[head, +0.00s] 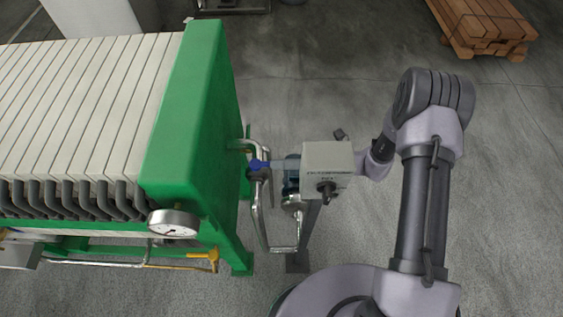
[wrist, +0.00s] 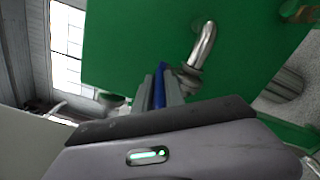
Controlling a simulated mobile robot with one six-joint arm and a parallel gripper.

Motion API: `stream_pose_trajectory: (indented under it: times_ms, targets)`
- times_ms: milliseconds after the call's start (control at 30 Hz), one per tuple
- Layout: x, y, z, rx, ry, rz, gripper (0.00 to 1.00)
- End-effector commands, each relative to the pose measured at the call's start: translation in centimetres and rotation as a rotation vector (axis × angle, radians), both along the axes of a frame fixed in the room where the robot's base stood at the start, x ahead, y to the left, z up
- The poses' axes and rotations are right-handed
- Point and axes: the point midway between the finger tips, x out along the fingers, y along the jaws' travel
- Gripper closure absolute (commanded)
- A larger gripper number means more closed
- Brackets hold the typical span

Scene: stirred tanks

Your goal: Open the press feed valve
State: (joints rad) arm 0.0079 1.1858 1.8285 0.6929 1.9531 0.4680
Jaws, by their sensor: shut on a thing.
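The press feed valve has a blue handle (head: 257,164) on the bent metal pipe at the right end of the green press frame (head: 190,110). My gripper (head: 268,165) reaches it from the right, and its fingers are shut on the blue handle. In the wrist view the blue handle (wrist: 159,88) stands between my two grey fingers, in front of the green end plate (wrist: 130,45). A box hides much of my gripper's body in the head view. The valve body is small and partly covered, so the handle's exact angle is unclear.
A pale box (head: 325,158) with a black knob stands close by my wrist. A round gauge (head: 173,223) sits at the press's front corner. A metal pipe loop (head: 260,225) hangs below the valve. A wooden pallet (head: 485,25) lies far right; floor between is clear.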

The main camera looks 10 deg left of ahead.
Motion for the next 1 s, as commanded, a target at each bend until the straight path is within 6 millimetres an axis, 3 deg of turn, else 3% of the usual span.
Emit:
stream_pose_trajectory:
  times_ms: [367,567,800,833,900,1000]
  targets:
    - [-0.1,0.0,0.0,0.000,0.000,-0.004,1.00]
    - [-1.0,-0.1,0.3,0.000,0.003,-0.133,1.00]
    - [-0.9,-0.1,0.0,0.000,0.000,-0.139,1.00]
    - [-0.9,-0.1,0.0,0.000,0.000,-0.139,0.80]
    - [-0.9,-0.1,0.0,0.000,0.000,-0.138,0.66]
    - [-0.9,-0.1,0.0,0.001,0.000,-0.138,0.64]
